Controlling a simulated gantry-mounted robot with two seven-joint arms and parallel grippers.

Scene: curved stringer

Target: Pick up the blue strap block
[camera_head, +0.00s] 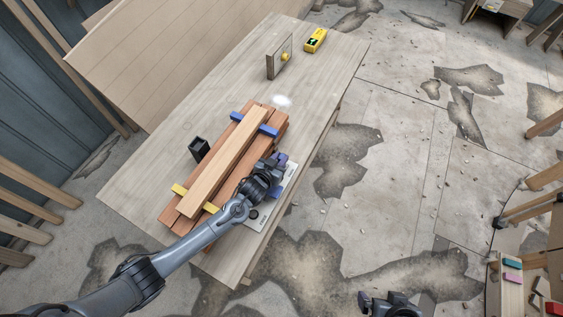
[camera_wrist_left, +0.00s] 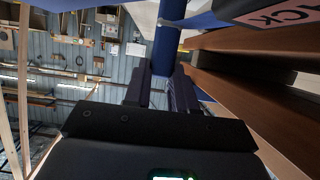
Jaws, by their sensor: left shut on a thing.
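My left gripper (camera_head: 279,160) is at the right side of a stack of wooden planks (camera_head: 222,165) on the workbench. In the left wrist view its two fingers (camera_wrist_left: 162,88) are closed on a blue bar-shaped piece, the blue strap block (camera_wrist_left: 168,42), which points away from the fingers. In the head view the hand mostly hides what it holds. Another blue strap (camera_head: 254,123) lies across the far part of the stack, and a yellow strap (camera_head: 195,198) crosses the near part. My right gripper (camera_head: 390,305) is at the bottom edge, away from the bench; its jaws are unclear.
A white sheet or tray (camera_head: 257,217) with a blue patch lies beside the stack under my left arm. A black holder (camera_head: 198,149) stands left of the planks. An upright wooden board (camera_head: 279,57) and a yellow box (camera_head: 315,40) are at the bench's far end.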

